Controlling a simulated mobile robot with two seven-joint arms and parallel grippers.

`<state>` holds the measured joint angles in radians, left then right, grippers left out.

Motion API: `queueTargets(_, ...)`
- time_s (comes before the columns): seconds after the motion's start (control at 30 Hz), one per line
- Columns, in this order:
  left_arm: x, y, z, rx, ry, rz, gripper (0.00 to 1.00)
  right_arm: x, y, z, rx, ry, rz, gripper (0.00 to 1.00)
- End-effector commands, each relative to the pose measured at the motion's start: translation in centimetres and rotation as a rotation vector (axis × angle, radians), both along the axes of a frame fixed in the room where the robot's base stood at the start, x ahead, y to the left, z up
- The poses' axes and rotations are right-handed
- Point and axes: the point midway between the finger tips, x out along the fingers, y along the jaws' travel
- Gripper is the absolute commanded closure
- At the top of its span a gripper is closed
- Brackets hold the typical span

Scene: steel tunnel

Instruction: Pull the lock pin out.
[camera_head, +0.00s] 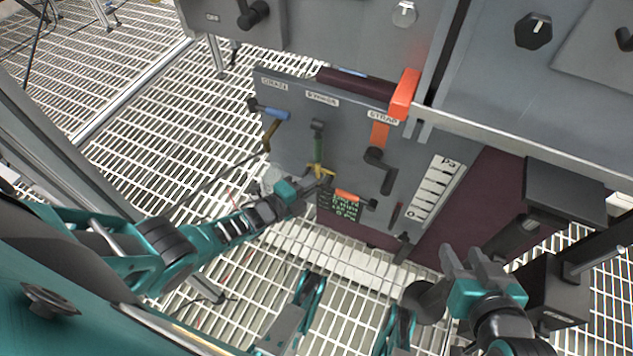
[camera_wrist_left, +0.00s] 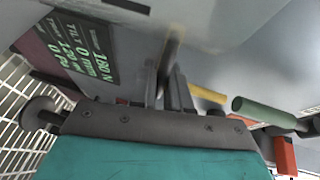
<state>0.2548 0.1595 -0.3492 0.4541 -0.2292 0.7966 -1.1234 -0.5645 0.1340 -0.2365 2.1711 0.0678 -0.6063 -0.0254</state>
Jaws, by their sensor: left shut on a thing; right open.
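My left gripper (camera_head: 321,185) is at the grey panel, beside the dark text display (camera_head: 339,206) and just below a yellow crosspiece (camera_head: 322,171). In the left wrist view its fingers (camera_wrist_left: 168,92) are shut on a thin brownish-grey rod (camera_wrist_left: 172,48), which looks like the lock pin and runs to the panel face. Its lower end is hidden between the fingers, and in the head view the gripper covers it. I cannot tell how deep it sits. My right gripper (camera_head: 466,262) is open and empty, low at the right, apart from the panel.
An orange strap with a black crank (camera_head: 379,165) and an orange piece (camera_head: 347,195) are to the right. Dark boxes stand at the far right (camera_head: 565,190).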

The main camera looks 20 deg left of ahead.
Motion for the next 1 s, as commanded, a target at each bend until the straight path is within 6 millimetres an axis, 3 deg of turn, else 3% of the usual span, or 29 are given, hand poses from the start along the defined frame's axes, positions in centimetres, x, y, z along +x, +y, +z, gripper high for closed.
queueTargets(0.2,0.2,0.0,-0.1,0.003,0.007,0.005,1.00,-0.3,0.0,-0.3,0.000,0.007,0.000,0.57)
queueTargets(0.23,0.2,0.0,-0.2,0.003,0.007,0.005,0.81,-0.3,0.0,-0.3,0.000,0.007,0.000,0.57)
queueTargets(0.43,0.1,0.0,-0.2,0.003,0.007,0.003,0.62,-0.4,0.0,-0.4,0.000,0.009,0.001,0.57)
queueTargets(0.77,-0.6,0.2,0.0,0.003,0.008,0.002,0.62,-0.3,0.1,0.1,0.001,0.007,0.001,0.57)
queueTargets(1.0,-4.6,2.1,1.1,0.005,0.010,0.001,0.62,-0.1,-0.2,2.1,-0.003,-0.012,-0.006,0.57)
